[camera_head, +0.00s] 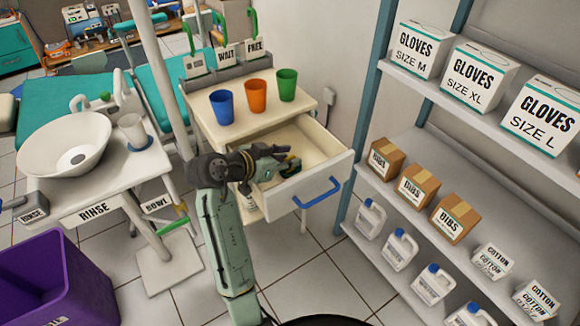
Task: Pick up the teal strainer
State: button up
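My gripper (268,160) reaches into the open drawer (320,171) of the white cabinet (208,104). Its fingers are small and partly hidden in this view, so I cannot tell whether they are open or shut. A small dark teal thing with a yellow part (291,164) lies at the gripper's right side in the drawer. It may be the teal strainer, but it is too small and too covered to be sure. I cannot tell whether the gripper touches it.
A blue cup (221,107), an orange cup (256,96) and a green cup (287,85) stand on the cabinet top. The drawer front has a blue handle (317,194). Shelves with glove boxes (480,78) stand right. A rinse basin (64,145) and purple bin (58,282) are left.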

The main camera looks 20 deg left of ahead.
grip_shut()
jog(key=shift+r, duration=0.15)
